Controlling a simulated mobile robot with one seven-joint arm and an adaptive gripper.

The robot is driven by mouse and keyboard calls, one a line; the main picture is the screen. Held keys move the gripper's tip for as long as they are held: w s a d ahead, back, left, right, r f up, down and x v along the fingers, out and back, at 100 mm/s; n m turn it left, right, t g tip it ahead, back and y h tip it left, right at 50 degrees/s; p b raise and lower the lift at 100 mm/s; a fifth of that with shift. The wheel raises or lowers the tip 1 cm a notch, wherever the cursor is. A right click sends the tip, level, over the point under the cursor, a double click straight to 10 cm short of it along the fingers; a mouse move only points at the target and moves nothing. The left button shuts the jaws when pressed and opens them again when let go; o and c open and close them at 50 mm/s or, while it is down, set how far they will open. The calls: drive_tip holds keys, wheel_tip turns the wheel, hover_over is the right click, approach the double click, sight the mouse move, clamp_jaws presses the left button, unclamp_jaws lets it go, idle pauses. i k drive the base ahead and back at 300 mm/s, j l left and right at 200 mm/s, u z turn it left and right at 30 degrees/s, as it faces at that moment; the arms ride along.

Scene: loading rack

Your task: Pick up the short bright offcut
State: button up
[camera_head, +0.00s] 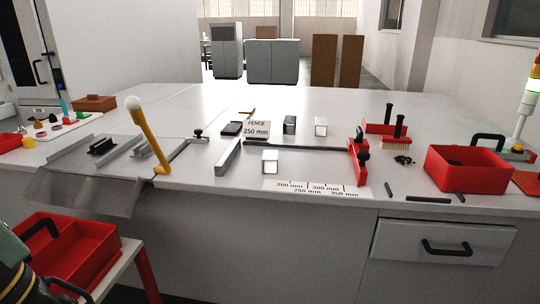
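Short metal pieces lie on the grey bench. One with a bright square face (270,162) is in front of the dark bar, near the white length scale. Another bright-faced piece (321,127) stands behind the bar. A darker grey block (289,125) is to its left. I cannot tell which of these is the short bright offcut. Small dark rods (428,199) lie at the bench's front right. My gripper is not clearly in view; only a dark part, probably my arm, shows at the lower left edge.
The fence sign (257,129) and red stop (358,155) stand around the pieces. A yellow lever (148,140) rises at left. A red bin (467,168) is at right; another red bin (92,243) is lower left. The bench's back is mostly clear.

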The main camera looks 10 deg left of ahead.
sight(268, 168)
drive_tip(key=i+l+u, duration=0.1)
drive_tip(key=i+l, duration=0.15)
drive_tip(key=i+l+u, duration=0.15)
drive_tip(key=l, duration=0.3)
drive_tip(key=i+l+u, duration=0.1)
drive_tip(key=i+l, duration=0.15)
drive_tip(key=i+l+u, duration=0.15)
drive_tip(key=l, duration=0.35)
drive_tip(key=i+l+u, duration=0.1)
drive_tip(key=l, duration=0.3)
drive_tip(key=i, duration=0.1)
